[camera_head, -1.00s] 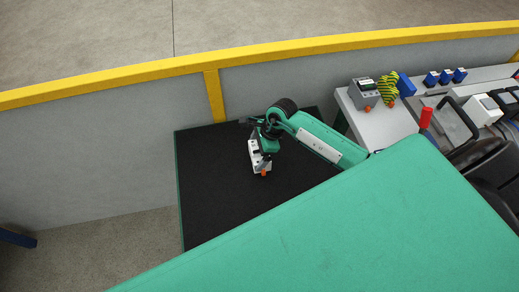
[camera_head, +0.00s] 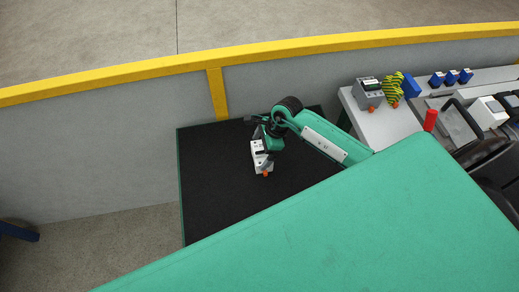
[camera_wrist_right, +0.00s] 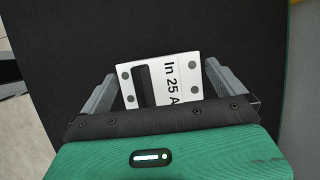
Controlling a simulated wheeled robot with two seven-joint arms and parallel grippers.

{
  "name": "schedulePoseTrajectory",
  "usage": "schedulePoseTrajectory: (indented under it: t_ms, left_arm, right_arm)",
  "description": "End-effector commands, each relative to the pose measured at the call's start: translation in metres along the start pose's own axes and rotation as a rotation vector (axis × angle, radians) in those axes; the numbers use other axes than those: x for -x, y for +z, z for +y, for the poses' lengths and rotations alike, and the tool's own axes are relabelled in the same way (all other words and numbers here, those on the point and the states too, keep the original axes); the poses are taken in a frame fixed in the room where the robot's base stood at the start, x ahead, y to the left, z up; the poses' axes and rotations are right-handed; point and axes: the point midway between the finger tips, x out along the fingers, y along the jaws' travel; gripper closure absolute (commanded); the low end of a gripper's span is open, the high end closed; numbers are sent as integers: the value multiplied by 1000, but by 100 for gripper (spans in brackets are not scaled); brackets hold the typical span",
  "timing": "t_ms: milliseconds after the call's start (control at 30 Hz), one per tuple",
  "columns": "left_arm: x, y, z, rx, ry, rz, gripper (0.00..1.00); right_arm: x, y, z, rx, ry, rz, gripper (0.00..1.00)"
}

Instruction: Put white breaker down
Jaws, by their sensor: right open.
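The white breaker (camera_head: 258,152) has an orange part at its lower end and is on the black mat surface (camera_head: 212,185) in the head view. In the right wrist view, the white breaker (camera_wrist_right: 180,80), marked "In 25 A", is between the two grey fingers. My right gripper (camera_wrist_right: 158,85) is open around it, with a gap on each side. In the head view the right gripper (camera_head: 266,150) is over the breaker and hides part of it. My left gripper is not in view.
A grey wall with a yellow rail (camera_head: 216,94) runs behind. The mat's left side is clear.

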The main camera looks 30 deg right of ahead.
Motion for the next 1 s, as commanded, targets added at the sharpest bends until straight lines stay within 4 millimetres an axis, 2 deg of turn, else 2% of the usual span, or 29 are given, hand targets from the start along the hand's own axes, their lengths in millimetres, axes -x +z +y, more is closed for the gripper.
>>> schedulePoseTrajectory:
  t_ms: [33,200,433,600,1000]
  left_arm:
    - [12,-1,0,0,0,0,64]
    - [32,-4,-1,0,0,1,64]
    - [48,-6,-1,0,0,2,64]
    - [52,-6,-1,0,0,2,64]
    - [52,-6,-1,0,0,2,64]
  right_arm:
    - [17,2,-1,2,-1,2,0]
    - [54,2,0,2,-2,3,0]
    - [93,2,0,1,-1,1,0]
    - [104,1,0,0,1,0,0]
    - [105,1,0,0,1,-1,0]
